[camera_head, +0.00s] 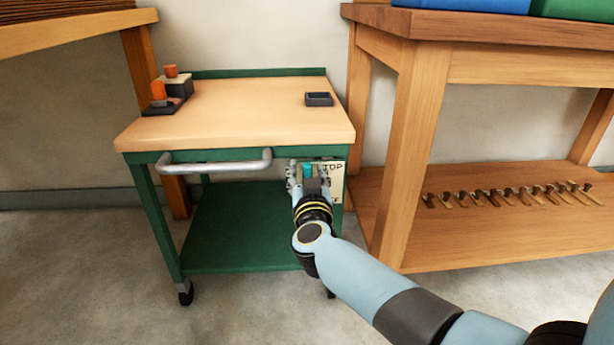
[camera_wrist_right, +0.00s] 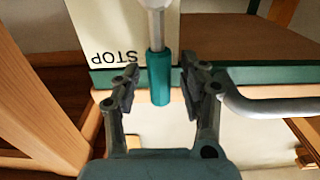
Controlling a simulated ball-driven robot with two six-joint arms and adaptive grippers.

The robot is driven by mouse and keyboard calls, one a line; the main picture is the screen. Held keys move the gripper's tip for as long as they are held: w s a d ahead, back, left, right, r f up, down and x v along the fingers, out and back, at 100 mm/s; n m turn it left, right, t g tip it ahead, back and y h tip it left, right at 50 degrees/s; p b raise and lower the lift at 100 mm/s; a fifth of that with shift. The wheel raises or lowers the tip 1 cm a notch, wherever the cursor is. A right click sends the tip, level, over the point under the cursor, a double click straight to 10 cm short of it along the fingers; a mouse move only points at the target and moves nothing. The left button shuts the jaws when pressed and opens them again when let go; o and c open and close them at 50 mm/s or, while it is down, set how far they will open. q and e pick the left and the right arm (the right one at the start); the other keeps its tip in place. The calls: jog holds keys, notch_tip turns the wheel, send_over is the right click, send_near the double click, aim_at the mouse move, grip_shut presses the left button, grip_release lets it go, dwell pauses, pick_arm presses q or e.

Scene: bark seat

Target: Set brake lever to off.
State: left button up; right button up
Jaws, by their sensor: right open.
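The brake lever has a teal grip (camera_head: 307,170) and sits at the front right of the green cart, before a cream plate (camera_head: 336,180) lettered STOP, partly hidden. In the right wrist view the teal grip (camera_wrist_right: 159,78) hangs from a pale grey stem, beside the upside-down word STOP on the plate (camera_wrist_right: 112,38). My right gripper (camera_head: 308,179) is at the lever. In its wrist view the open fingers (camera_wrist_right: 158,84) stand on either side of the teal grip, with a gap on both sides. My left gripper is out of view.
The cart's grey handle bar (camera_head: 215,167) is left of my right gripper. The wooden cart top (camera_head: 240,110) carries a dark tray (camera_head: 319,99) and orange-topped blocks (camera_head: 171,88). A wooden bench (camera_head: 425,120) stands close on the right, with several small tools on its lower shelf.

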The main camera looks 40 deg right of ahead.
jog(key=shift+c, duration=0.2)
grip_shut()
jog(key=shift+f, duration=0.15)
dwell(0.4)
